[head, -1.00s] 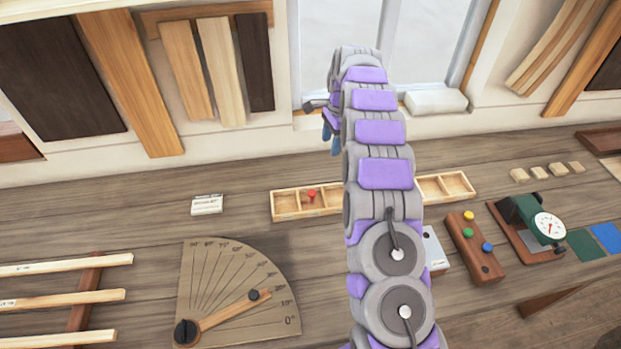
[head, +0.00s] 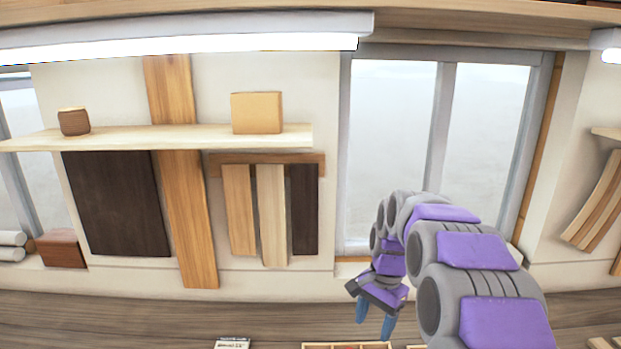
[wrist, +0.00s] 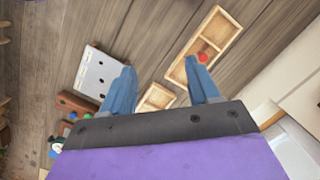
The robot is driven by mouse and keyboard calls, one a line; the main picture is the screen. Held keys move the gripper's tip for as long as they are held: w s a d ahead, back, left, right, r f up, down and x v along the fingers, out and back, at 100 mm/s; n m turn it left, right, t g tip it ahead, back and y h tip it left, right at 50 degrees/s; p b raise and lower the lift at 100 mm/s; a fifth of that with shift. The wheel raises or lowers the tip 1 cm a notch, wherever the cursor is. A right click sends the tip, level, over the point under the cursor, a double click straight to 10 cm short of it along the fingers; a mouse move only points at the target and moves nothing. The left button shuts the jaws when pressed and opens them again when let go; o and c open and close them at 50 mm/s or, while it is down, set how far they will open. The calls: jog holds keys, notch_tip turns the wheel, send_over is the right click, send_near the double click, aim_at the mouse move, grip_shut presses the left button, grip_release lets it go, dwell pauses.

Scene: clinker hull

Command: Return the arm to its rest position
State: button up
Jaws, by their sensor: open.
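My gripper (head: 375,318) hangs at the end of my grey and purple arm in the head view, in front of the window and above the back of the bench. Its two blue fingers point down. In the wrist view my gripper (wrist: 160,88) has its fingers spread apart with nothing between them. Below it is the wooden bench, with the long compartment tray (wrist: 215,52) at the right finger. A red peg (wrist: 202,57) sits in one compartment of that tray.
In the wrist view a light grey plate (wrist: 98,75) with holes lies left of the fingers. A wooden block (wrist: 75,103) with coloured buttons is beside it. In the head view a wall shelf (head: 160,137) is at upper left. The window (head: 440,150) stands behind my arm.

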jog(key=s+f+n+b, duration=0.2)
jog(key=s+n, duration=0.1)
jog(key=s, duration=0.9)
jog(key=s+f+n+h+b, duration=0.1)
jog(key=s+f+n+b, duration=0.1)
jog(key=s, duration=1)
jog(key=s+f+n+g+b, duration=0.1)
jog(key=s+f+n, duration=0.3)
jog(key=s, duration=0.9)
jog(key=shift+a+f+b, duration=0.15)
jog(key=shift+a+b, duration=0.1)
jog(key=shift+b, duration=0.5)
jog(key=shift+w+d, duration=0.1)
